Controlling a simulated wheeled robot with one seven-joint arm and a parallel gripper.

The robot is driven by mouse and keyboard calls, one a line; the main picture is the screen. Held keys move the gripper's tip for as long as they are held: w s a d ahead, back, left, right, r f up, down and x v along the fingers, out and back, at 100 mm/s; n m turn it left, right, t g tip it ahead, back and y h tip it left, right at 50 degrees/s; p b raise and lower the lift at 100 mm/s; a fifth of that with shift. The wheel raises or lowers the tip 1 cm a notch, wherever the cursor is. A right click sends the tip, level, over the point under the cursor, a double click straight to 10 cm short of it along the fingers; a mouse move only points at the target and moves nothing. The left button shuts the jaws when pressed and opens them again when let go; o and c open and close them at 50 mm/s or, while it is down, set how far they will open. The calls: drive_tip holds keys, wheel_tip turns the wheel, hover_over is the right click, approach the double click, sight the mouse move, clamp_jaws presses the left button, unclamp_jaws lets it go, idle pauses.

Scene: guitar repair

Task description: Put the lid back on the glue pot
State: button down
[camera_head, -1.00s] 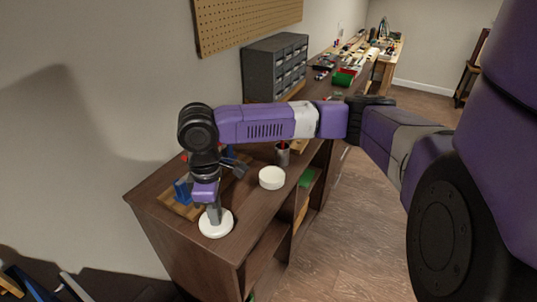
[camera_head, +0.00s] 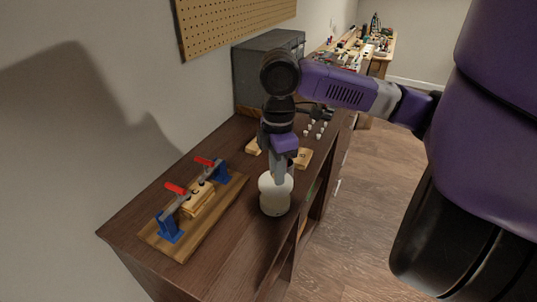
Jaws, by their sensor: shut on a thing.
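The glue pot (camera_head: 275,206) is a pale round pot standing on the dark wooden cabinet top, near its right edge. The white round lid (camera_head: 266,184) is at the pot's mouth, directly below my gripper (camera_head: 277,176). My gripper points down and is shut on the lid. The lid looks roughly level and lined up with the pot. I cannot tell whether it is seated on the rim or slightly above it. The fingers hide part of the lid's top.
A wooden board (camera_head: 193,231) with blue clamps (camera_head: 168,228) and red handles lies to the left. Small wooden blocks (camera_head: 304,158) and several white knobs (camera_head: 309,130) lie behind. A grey drawer unit (camera_head: 262,72) stands at the back.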

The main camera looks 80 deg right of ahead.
drive_tip(key=shift+w+d+f, duration=0.1)
drive_tip(key=shift+w+d, duration=0.05)
drive_tip(key=shift+d, duration=0.25)
wheel_tip(320, 180, down, 4)
drive_tip(key=b, duration=0.4)
drive_tip(key=shift+f, duration=0.25)
drive_tip(key=shift+f+b, duration=0.65)
drive_tip(key=shift+f, duration=0.2)
drive_tip(key=shift+p, duration=0.3)
drive_tip(key=shift+f, duration=0.15)
idle(1.7)
drive_tip(key=c, duration=0.8)
unclamp_jaws()
drive_tip(key=shift+o, duration=0.2)
